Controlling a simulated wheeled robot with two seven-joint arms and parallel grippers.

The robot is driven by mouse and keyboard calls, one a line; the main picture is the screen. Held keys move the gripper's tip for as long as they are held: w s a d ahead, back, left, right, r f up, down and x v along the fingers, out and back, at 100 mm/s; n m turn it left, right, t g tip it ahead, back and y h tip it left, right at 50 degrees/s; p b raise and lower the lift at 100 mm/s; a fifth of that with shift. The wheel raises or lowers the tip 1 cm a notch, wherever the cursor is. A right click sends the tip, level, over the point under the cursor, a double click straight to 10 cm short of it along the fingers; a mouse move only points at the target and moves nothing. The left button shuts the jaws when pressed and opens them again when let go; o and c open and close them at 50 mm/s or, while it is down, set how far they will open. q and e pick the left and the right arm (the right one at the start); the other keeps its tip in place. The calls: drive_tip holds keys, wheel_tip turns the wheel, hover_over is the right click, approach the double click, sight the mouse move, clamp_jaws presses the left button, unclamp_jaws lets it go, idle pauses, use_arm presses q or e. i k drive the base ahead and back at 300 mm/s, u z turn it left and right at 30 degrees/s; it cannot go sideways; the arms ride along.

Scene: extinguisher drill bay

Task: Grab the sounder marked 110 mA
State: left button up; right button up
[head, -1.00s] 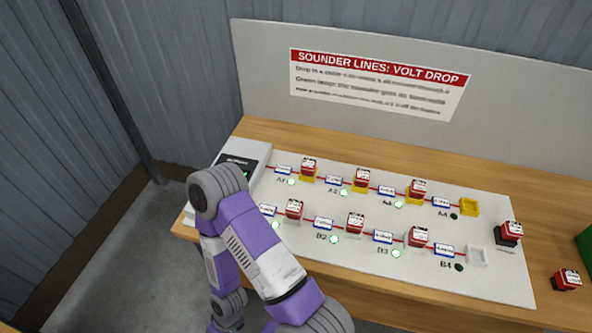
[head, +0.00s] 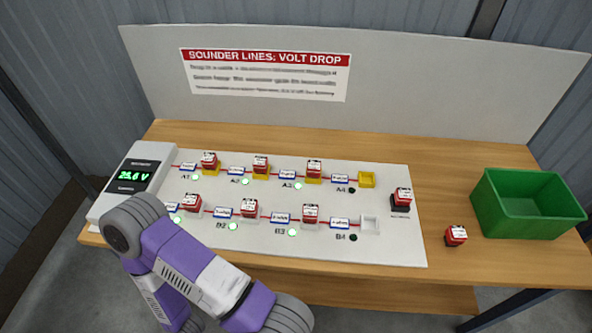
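Several small red sounders with white labels stand on the white board (head: 330,248). Row A has sounders at A1 (head: 209,161), A2 (head: 260,165) and A3 (head: 314,169) on yellow bases. Row B has sounders (head: 191,205), (head: 249,210) and (head: 310,214) on white bases. Another sounder (head: 402,197) sits on a black base at the board's right end. A loose sounder (head: 455,236) lies on the wooden table right of the board. The label writing is too small to read, so I cannot tell which is marked 110 mA. Neither gripper is in view; only purple and grey arm links show.
The yellow socket at A4 (head: 367,179) and white socket at B4 (head: 370,225) are empty. A meter (head: 130,180) reading about 25.6 V stands at the left. A green bin (head: 528,204) stands at the right. A sign panel (head: 400,85) rises behind the table.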

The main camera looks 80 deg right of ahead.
sight(260, 164)
drive_tip(key=k, duration=0.5)
drive_tip(key=z, duration=0.7)
